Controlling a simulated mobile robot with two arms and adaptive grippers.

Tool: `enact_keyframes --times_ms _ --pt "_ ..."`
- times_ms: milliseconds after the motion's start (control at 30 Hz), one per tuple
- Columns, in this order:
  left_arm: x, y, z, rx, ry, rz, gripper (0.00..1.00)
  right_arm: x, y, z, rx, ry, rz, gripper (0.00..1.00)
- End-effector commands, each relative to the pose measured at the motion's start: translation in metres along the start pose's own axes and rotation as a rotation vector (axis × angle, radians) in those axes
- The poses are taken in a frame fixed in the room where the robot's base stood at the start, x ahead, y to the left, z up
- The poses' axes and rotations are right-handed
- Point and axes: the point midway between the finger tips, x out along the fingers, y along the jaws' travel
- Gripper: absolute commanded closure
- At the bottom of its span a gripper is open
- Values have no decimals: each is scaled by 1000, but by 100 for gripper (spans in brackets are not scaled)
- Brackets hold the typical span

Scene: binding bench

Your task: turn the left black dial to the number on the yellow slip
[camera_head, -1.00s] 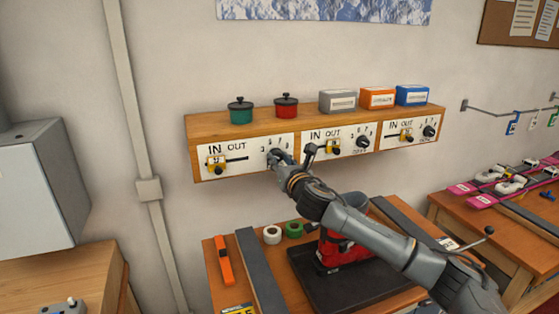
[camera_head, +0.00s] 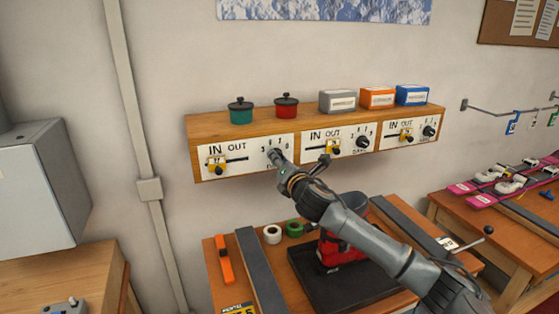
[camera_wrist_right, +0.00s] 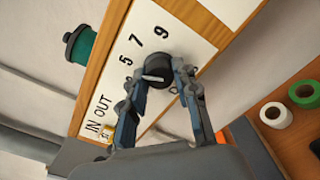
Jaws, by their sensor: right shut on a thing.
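The left black dial (camera_wrist_right: 157,71) sits on the white panel at the left end of the wooden shelf box, with 5, 7 and 9 printed around it. A pale pointer line shows on its face; I cannot tell surely which number it points at. My right gripper (camera_wrist_right: 160,78) is shut on the dial, one finger on each side. In the head view my right gripper (camera_head: 277,158) covers most of this dial. My left gripper is out of view.
A yellow IN/OUT slider (camera_head: 215,163) is left of the dial, and another (camera_head: 330,147) is close right of my gripper. Further dials (camera_head: 363,142) follow on the right. A green pot (camera_head: 240,112) and red pot (camera_head: 286,106) stand on the shelf box (camera_head: 200,124). A red machine is below my arm.

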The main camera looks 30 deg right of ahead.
Motion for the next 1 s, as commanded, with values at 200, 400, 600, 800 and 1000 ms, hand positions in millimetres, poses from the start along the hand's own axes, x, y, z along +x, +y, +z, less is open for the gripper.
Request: enact_keyframes --times_ms 200,400,600,800,1000 --pt "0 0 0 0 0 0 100 0 -1 0 56 0 -1 100" --pt "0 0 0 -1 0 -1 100 0 -1 0 67 0 -1 100" --pt "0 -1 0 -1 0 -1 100 0 0 0 66 0 -1 100" --pt "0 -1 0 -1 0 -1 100 0 0 0 66 0 -1 47" --pt "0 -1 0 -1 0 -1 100 0 0 0 66 0 -1 47"
